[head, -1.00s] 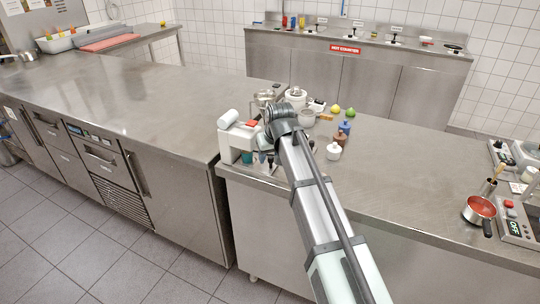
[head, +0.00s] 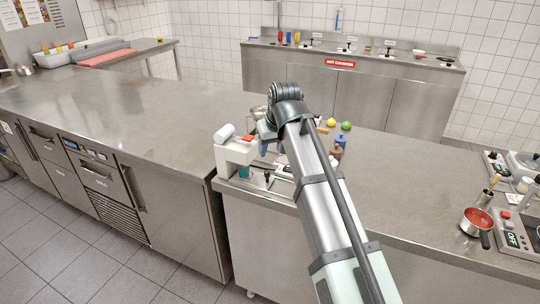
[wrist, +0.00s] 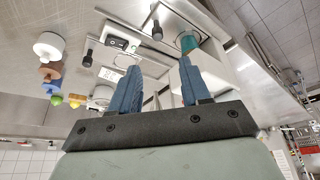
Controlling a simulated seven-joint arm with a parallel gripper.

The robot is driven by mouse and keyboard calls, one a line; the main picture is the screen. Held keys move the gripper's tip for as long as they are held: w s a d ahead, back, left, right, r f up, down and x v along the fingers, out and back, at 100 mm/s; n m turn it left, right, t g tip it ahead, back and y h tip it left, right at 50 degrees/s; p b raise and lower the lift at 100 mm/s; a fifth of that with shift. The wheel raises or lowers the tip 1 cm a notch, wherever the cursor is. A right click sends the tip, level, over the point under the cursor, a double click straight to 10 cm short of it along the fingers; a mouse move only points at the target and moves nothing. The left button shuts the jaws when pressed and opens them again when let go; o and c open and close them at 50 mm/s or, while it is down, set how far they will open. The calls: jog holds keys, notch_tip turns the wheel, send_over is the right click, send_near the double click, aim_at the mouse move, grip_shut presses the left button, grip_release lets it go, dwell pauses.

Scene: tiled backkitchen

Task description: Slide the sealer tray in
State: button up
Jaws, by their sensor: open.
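The white sealer (head: 228,156) with its roll and red button stands at the left end of the right-hand counter. A teal cup (head: 243,172) is at its base and also shows in the wrist view (wrist: 187,42). A flat metal tray with a dark edge lies around the cup. A black knob (head: 267,178) stands beside it, also in the wrist view (wrist: 157,31); I cannot tell how far the tray is in. My gripper (wrist: 160,70) is open and empty above the counter, blue fingers pointing towards the sealer. In the head view my wrist hides much of it.
A switch box (wrist: 122,42) and a second black knob (wrist: 88,58) lie beside the sealer. A red-filled pan (head: 475,221) is at right. The counter's middle right is clear.

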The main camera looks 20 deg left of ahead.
jog(key=shift+v, duration=0.75)
